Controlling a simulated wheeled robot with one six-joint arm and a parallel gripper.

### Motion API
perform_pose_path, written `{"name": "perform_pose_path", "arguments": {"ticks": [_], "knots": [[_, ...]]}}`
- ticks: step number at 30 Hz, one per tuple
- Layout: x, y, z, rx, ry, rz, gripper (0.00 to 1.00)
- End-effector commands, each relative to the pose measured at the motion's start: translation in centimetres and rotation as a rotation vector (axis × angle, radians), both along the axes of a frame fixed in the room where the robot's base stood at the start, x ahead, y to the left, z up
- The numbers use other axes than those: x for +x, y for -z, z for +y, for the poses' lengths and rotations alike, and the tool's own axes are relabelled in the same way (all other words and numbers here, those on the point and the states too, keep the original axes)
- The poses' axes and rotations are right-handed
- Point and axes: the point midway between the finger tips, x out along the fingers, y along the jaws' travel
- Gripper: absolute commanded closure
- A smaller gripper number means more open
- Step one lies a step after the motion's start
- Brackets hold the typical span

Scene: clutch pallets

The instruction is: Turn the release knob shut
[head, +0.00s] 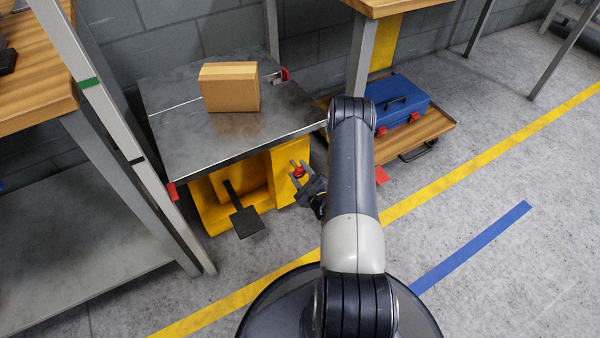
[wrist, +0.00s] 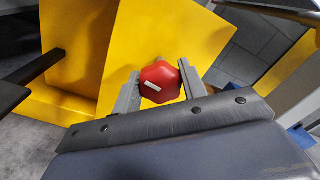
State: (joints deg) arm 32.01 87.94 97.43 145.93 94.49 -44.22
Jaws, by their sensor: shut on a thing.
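The release knob (wrist: 160,83) is red and lobed, with a small white mark on its face. It sits on the yellow base of a lift table (wrist: 85,40). In the wrist view, my gripper (wrist: 160,86) has one finger on each side of the knob and is shut on it. In the head view, the knob (head: 299,172) shows small and red between the fingers of my gripper (head: 298,173), at the right side of the yellow base (head: 206,208). My arm hides part of the area to the right.
A cardboard box (head: 230,92) stands on the metal table top (head: 190,135) above the knob. A black pedal (head: 246,221) sticks out at the front of the base. A blue toolbox (head: 398,98) rests on a low wooden platform (head: 428,135) to the right. Floor in front is clear.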

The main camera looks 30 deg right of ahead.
Motion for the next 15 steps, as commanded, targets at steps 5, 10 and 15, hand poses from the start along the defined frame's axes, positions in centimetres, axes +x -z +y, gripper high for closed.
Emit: {"name": "perform_pose_path", "arguments": {"ticks": [5, 10, 15], "knots": [[-0.03, 0.05, 0.03, 0.004, 0.0, 0.002, 0.83], [-0.02, 0.1, 0.02, 0.039, 0.0, 0.003, 0.83], [-0.01, 0.14, -0.01, 0.126, 0.0, 0.006, 0.83]]}}
